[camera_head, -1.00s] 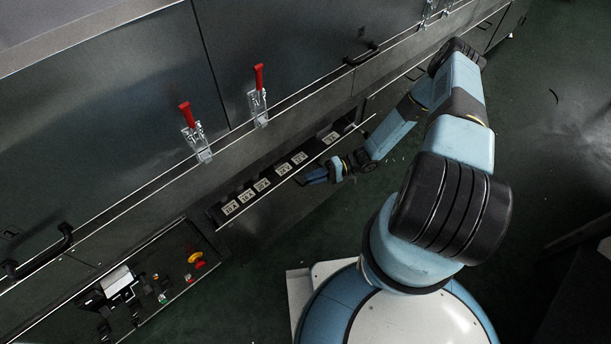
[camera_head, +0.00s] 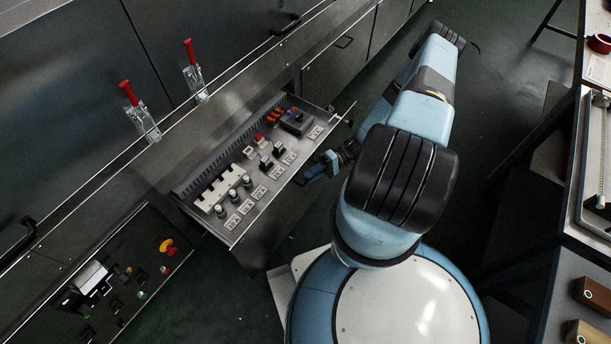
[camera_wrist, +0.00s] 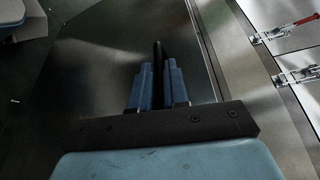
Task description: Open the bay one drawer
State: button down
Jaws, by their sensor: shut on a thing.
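The drawer (camera_head: 270,229) stands pulled out from the dark metal cabinet in the head view. Its open top shows labelled parts inside: white blocks, grey knobs, black switches, orange pieces and a dark box. I cannot read which bay the labels name. My gripper (camera_head: 305,177) is at the middle of the drawer's outer front. In the wrist view, the two blue fingers of my gripper (camera_wrist: 158,75) are closed around a dark bar, the drawer handle (camera_wrist: 158,48). Most of the handle is hidden between the fingers. The smooth metal drawer front (camera_wrist: 110,70) lies beyond them.
A control panel (camera_head: 120,280) with a yellow-and-red button is left of the drawer. Two red-handled clamps (camera_head: 138,108) sit on the cabinet above. A workbench (camera_head: 560,235) stands at the right.

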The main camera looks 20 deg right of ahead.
jog(key=shift+s+d+f, duration=0.2)
jog(key=shift+s+d, duration=0.1)
jog(key=shift+s, duration=0.2)
jog(key=c, duration=1.2)
grip_release()
jog(key=shift+w, duration=0.1)
jog(key=shift+r, duration=0.1)
jog(key=f+v, duration=0.1)
jog(key=v, duration=1.2)
jog(key=shift+d+r, duration=0.4)
jog(key=shift+w+a, duration=0.1)
jog(key=shift+a, duration=0.05)
jog(key=r+x, duration=0.1)
jog(key=x, duration=1.2)
jog(key=shift+a+f, duration=0.35)
